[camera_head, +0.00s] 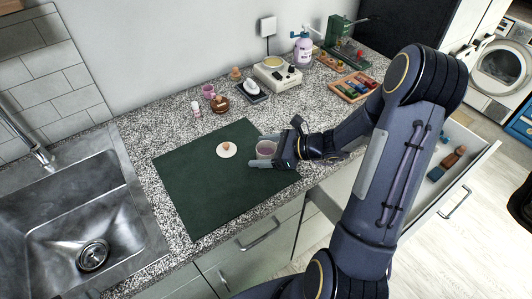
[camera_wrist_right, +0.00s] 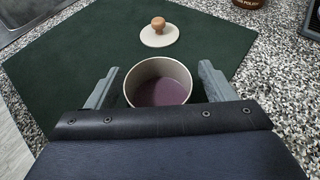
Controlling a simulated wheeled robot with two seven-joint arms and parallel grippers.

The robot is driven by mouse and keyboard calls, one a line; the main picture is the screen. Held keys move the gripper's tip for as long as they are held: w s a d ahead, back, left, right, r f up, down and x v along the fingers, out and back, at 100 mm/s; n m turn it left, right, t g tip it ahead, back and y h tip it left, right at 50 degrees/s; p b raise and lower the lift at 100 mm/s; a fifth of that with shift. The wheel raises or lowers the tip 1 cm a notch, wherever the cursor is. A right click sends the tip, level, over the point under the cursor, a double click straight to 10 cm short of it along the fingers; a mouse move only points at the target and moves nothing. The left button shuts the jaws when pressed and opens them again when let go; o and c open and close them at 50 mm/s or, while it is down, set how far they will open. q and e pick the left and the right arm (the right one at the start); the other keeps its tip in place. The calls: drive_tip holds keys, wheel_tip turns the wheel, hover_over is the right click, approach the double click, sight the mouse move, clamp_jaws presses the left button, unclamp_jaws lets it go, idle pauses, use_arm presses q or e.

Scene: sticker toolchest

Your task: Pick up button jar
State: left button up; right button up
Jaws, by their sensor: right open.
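The button jar (camera_head: 266,148) is a small round open pot on the dark green mat (camera_head: 190,200). In the right wrist view the jar (camera_wrist_right: 158,84) has a cream rim and a purple inside. Its cream lid (camera_head: 226,150) with a wooden knob lies on the mat to its left; the lid (camera_wrist_right: 159,36) shows beyond the jar in the wrist view. My right gripper (camera_head: 268,152) is open, with one finger on each side of the jar. In the wrist view a gap shows between the jar and each finger. My left gripper is not in view.
A steel sink (camera_head: 95,200) is at the left. Along the back stand a pink cup (camera_head: 208,91), a kitchen-scale-like device (camera_head: 277,75), a spray bottle (camera_head: 303,48) and a wooden tray (camera_head: 352,87). An open drawer (camera_head: 470,165) is at the right. The mat's left part is clear.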

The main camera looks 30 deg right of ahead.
drive_tip(key=shift+w+a+f, duration=0.15)
drive_tip(key=shift+w+a, duration=0.1)
drive_tip(key=shift+a, duration=0.05)
drive_tip(key=shift+c, duration=0.2)
drive_tip(key=c, duration=1.1)
drive_tip(key=shift+c, duration=0.2)
